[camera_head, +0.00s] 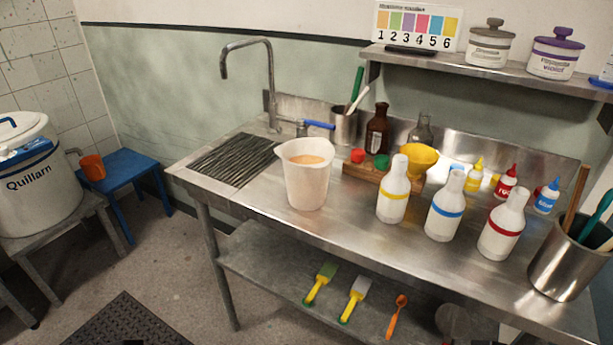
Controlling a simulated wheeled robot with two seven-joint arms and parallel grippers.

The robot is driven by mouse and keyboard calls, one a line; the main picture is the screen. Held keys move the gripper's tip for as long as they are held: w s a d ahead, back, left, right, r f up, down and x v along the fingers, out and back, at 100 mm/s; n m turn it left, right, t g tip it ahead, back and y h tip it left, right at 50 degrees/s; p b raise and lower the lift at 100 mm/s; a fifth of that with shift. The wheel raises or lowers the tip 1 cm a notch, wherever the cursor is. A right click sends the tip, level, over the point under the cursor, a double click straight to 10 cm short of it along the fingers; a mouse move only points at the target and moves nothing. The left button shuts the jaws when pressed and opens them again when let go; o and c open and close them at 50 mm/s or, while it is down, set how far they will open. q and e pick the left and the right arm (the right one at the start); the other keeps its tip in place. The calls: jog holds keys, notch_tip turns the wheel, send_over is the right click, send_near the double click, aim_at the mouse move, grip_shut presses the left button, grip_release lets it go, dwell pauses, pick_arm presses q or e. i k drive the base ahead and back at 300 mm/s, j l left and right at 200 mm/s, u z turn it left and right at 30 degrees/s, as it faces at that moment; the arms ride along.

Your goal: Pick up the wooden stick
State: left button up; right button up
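A brown wooden stick (575,198) stands tilted in a steel pot (562,266) at the right front of the steel table. Its lower end is hidden inside the pot. A teal-handled tool (597,217) leans in the same pot, to the right of the stick. Neither my left nor my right gripper shows in the head view.
A white pitcher (307,185) is mid-table. A wall shelf (480,71) hangs above.

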aim_at(584, 174)
jog(key=l+z, duration=0.35)
jog(key=i+l+z, duration=0.15)
jog(key=l+z, duration=0.15)
jog(key=i+l+z, duration=0.15)
jog(key=l+z, duration=0.2)
